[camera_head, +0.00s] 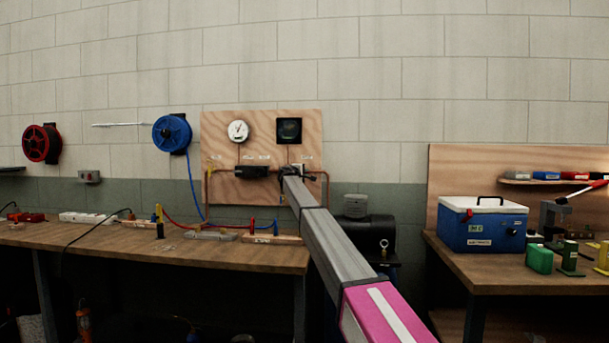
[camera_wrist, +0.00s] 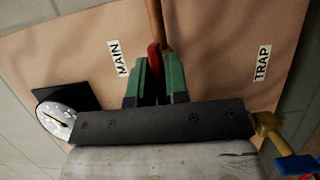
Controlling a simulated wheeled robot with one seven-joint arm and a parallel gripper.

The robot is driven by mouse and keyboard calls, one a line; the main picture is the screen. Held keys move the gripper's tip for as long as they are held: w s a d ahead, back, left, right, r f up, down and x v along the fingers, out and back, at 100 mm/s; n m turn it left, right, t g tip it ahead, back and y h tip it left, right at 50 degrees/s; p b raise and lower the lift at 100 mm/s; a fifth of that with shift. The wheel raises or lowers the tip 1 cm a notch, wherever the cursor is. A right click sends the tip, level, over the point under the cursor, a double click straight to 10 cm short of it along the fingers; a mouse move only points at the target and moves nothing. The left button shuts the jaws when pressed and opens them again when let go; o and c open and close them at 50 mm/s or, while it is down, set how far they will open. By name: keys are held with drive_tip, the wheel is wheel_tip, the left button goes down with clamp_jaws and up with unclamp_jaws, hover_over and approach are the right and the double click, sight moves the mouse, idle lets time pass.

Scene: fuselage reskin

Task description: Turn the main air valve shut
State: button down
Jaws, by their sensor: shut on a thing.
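The main air valve's red handle (camera_wrist: 154,58) shows in the wrist view, next to a copper pipe and near the MAIN label (camera_wrist: 118,58). My gripper (camera_wrist: 158,66) has its green fingers closed on this red handle, one on each side. The valve body is mostly hidden behind the fingers, so I cannot tell the handle's full angle. In the head view my arm reaches to the plywood panel (camera_head: 225,190), and its end hides the valve.
A white round gauge (camera_head: 238,131) and a dark square dial (camera_head: 289,130) are on the panel. A TRAP label (camera_wrist: 262,63) and a blue handle (camera_wrist: 298,165) lie right of my gripper in the wrist view. A workbench (camera_head: 150,246) stands below the panel.

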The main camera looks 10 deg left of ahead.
drive_tip(key=m+g+y, duration=0.1)
drive_tip(key=m, duration=0.3)
drive_tip(key=m+y, duration=0.1)
drive_tip(key=m+g, duration=0.1)
drive_tip(key=m, duration=0.1)
drive_tip(key=shift+m+g+y, duration=0.3)
drive_tip(key=shift+y, duration=0.1)
drive_tip(key=m+y, duration=0.2)
drive_tip(key=m, duration=0.1)
drive_tip(key=shift+m+y, duration=1.1)
drive_tip(key=shift+m, duration=0.2)
drive_tip(key=c, duration=1.2)
unclamp_jaws()
drive_tip(key=shift+s, duration=0.1)
